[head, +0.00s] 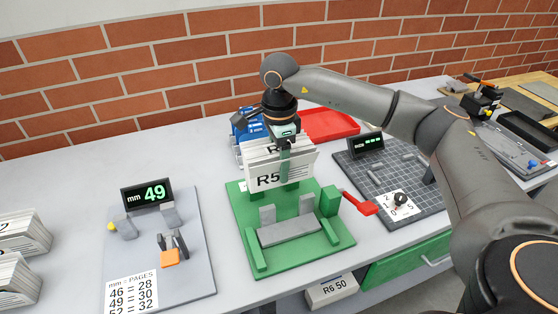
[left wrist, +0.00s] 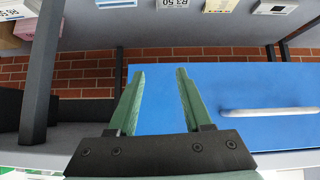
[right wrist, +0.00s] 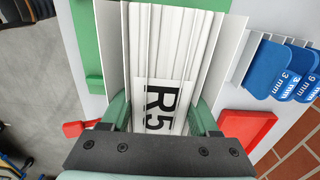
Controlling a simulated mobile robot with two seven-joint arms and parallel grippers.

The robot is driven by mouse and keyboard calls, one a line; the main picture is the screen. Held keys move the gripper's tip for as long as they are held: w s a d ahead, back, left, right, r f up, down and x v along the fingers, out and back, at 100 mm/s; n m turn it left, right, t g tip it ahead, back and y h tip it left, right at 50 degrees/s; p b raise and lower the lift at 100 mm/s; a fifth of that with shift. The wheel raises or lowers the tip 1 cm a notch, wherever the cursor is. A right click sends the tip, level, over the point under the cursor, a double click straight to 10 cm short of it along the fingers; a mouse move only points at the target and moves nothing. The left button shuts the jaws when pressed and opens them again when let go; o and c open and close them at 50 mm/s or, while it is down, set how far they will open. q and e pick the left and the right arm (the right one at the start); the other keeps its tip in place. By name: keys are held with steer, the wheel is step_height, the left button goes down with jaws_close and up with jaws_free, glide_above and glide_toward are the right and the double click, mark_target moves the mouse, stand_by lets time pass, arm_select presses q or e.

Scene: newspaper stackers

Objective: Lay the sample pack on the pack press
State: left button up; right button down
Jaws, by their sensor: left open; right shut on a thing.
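My right gripper (head: 289,150) is shut on the sample pack (head: 262,164), a thick bundle of white sheets labelled R5. It holds the pack above the back part of the green fixture (head: 240,221), which has a grey bed and a red lever (head: 361,203). In the right wrist view the pack (right wrist: 138,30) lies between the fingers (right wrist: 161,118). To the left is a grey board (head: 192,281) with grey blocks, an orange-handled lever and a display reading 49 mm. No label shows which one is the press. My left gripper (left wrist: 160,100) is open and empty, seen only in the left wrist view.
A red tray (head: 331,125) and blue gauge pieces (head: 240,124) stand behind the pack. A dark grid board (head: 410,202) with a display is to the right. Paper stacks (head: 22,235) sit at far left. My left gripper faces a blue drawer (left wrist: 240,92) with a handle.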

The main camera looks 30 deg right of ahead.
steer(key=shift+w+f+b, duration=0.1)
steer(key=shift+f+b, duration=2.65)
steer(key=shift+f, duration=1.15)
steer(key=shift+f+b, duration=0.4)
steer(key=shift+f, duration=0.15)
steer(key=shift+c, duration=0.3)
jaws_free()
steer(key=shift+f, duration=0.1)
step_height(320, 180, up, 13)
steer(key=shift+f, duration=0.15)
